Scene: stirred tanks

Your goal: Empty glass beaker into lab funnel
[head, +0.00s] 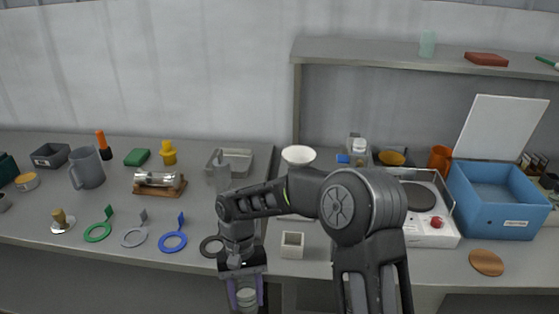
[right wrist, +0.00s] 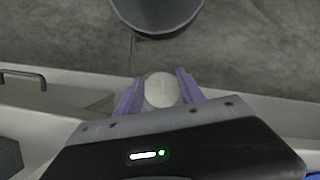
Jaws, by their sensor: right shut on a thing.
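My right gripper (head: 246,296) points down at the front edge of the bench, low in the head view. Its purple fingers are shut on a pale, round, glassy thing, which looks like the glass beaker (head: 246,297). The right wrist view shows the beaker (right wrist: 161,90) as a pale disc between the fingers (right wrist: 160,95). Its contents cannot be made out. A white, wide-rimmed vessel (head: 298,156), which looks like the lab funnel, stands on the bench behind my right arm, its lower part partly hidden. My left gripper is not in view.
A small square white container (head: 292,245) and a dark ring (head: 211,246) lie near the front edge. A grey tray (head: 236,156) stands behind. A hotplate (head: 430,226) and blue box (head: 497,205) stand right. Coloured rings (head: 173,242) and a grey jug (head: 87,168) stand left.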

